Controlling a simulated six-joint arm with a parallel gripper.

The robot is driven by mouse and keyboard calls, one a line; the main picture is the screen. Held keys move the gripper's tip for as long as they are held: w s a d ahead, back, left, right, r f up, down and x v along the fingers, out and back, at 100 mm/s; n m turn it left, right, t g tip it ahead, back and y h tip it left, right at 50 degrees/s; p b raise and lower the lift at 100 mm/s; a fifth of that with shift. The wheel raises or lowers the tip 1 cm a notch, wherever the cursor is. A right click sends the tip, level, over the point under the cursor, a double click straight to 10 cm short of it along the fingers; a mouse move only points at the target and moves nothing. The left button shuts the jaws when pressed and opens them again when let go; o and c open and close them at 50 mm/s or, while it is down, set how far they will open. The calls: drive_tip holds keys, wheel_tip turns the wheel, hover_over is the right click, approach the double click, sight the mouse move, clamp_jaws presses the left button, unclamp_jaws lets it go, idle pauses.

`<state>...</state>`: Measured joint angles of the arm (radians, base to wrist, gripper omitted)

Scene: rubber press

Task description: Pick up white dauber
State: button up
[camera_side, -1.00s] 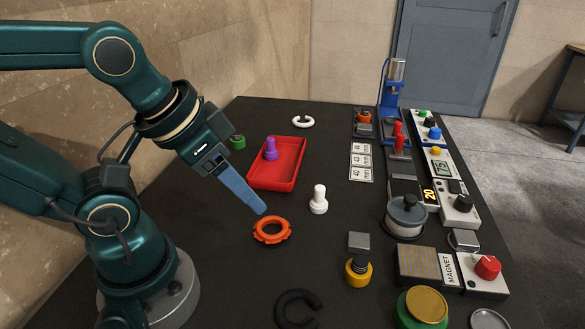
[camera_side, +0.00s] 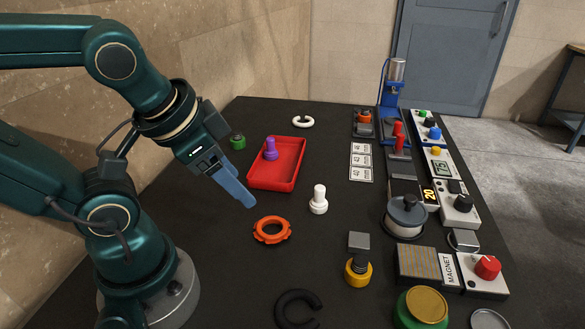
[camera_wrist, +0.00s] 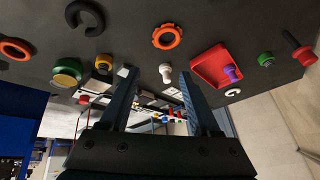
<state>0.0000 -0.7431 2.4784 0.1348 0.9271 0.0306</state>
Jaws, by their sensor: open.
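The white dauber (camera_side: 319,199) stands upright on the dark table, to the right of my gripper in the side view. It has a wide round base and a narrower stem. My gripper (camera_side: 246,200) hangs above the table, tilted down, with its blue fingers apart from the dauber.
A red tray (camera_side: 262,183) with a purple dauber (camera_side: 270,149) stands behind the gripper. An orange ring (camera_side: 272,239) lies in front, and a black open ring (camera_side: 297,309) nearer. Devices, including a magnet box (camera_side: 418,264), line the right side. The table around the white dauber is clear.

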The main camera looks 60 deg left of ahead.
drive_tip(key=w+a+f+m+g+y, duration=0.1)
drive_tip(key=w+a+m+g+y, duration=0.1)
drive_tip(key=a+m+y, duration=0.45)
drive_tip(key=m+t+y, duration=0.2)
drive_tip(key=m+t, duration=0.4)
drive_tip(key=m, duration=1)
hover_over(318, 195)
drive_tip(key=a, duration=0.3)
wheel_tip(318, 195, down, 6)
drive_tip(key=f+m, duration=0.1)
drive_tip(key=d+f+m, duration=0.1)
drive_tip(key=d+f+m+t, duration=0.1)
drive_tip(key=f, duration=0.1)
drive_tip(key=shift+w+d+h, duration=0.1)
drive_tip(key=shift+w+h, duration=0.15)
drive_tip(key=shift+h, duration=0.1)
drive_tip(key=f, duration=0.1)
drive_tip(key=f+m, duration=0.1)
drive_tip(key=s+d, duration=0.1)
drive_tip(key=shift+f, duration=0.4)
drive_tip(key=shift+x, duration=2.45)
drive_tip(key=shift+d, duration=0.15)
clamp_jaws()
